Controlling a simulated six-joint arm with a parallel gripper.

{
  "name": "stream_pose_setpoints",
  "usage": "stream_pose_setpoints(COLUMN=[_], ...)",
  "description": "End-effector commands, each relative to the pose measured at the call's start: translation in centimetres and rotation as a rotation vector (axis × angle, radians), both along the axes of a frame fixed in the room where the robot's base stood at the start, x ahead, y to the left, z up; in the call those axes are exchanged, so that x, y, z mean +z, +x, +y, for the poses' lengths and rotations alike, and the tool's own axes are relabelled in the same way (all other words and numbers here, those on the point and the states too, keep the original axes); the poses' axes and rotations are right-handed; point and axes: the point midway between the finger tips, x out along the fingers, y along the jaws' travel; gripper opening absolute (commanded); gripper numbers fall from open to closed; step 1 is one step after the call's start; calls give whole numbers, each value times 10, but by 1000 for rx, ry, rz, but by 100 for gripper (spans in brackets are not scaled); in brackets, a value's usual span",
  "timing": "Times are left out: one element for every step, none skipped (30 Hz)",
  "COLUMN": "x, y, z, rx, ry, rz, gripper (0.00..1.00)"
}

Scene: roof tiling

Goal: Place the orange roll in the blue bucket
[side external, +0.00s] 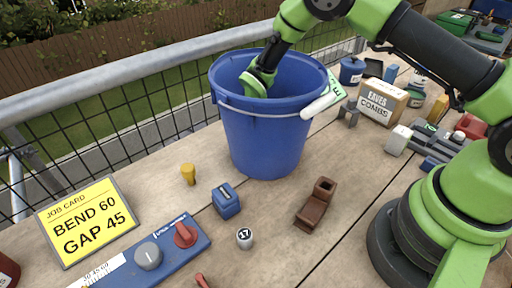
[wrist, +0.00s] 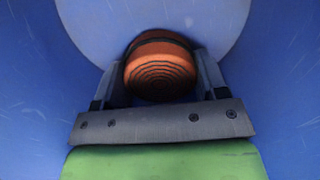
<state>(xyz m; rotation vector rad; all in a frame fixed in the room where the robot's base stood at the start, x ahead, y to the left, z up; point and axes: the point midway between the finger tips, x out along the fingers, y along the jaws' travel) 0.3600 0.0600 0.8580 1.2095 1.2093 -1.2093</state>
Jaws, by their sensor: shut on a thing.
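The blue bucket (side external: 262,140) stands upright on the wooden bench, with a white handle grip at its front right. My gripper reaches down inside it; in the side external view its fingers are hidden behind the bucket wall. In the wrist view my gripper (wrist: 160,85) is shut on the orange roll (wrist: 160,70), whose ringed end faces the camera. Blue bucket wall (wrist: 40,70) surrounds the roll and the lighter bucket floor shows beyond it. I cannot tell whether the roll touches the floor.
A brown pipe piece (side external: 316,204), a blue block (side external: 226,201), a yellow plug (side external: 188,174) and a grey cylinder (side external: 245,238) lie in front of the bucket. A job card (side external: 86,222) is at left. A combs box (side external: 383,102) stands to the right. A metal railing (side external: 130,75) runs behind.

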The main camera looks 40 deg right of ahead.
Motion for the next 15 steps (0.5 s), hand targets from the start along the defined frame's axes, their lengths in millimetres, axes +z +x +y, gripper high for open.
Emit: stream_pose_setpoints(x=[0,0,-1,-2,-3,-3,-3,-3,-3,-3,-3,-2,-2,-2,-2], y=[0,0,0,0,0,0,0,0,0,0,0,0,0,0,0], z=[0,0,0,0,0,0,0,0,0,0,0,0,0,0,0], rx=[0,0,0,0,0,0,0,0,0,0,0,0,0,0,0], ry=[0,0,0,0,0,0,0,0,0,0,0,0,0,0,0], rz=[0,0,0,1,1,0,0,0,0,0,0,0,0,0,0], gripper=[40,40,40,40,40,75,82,89,92,92,92,92,92,92,92])
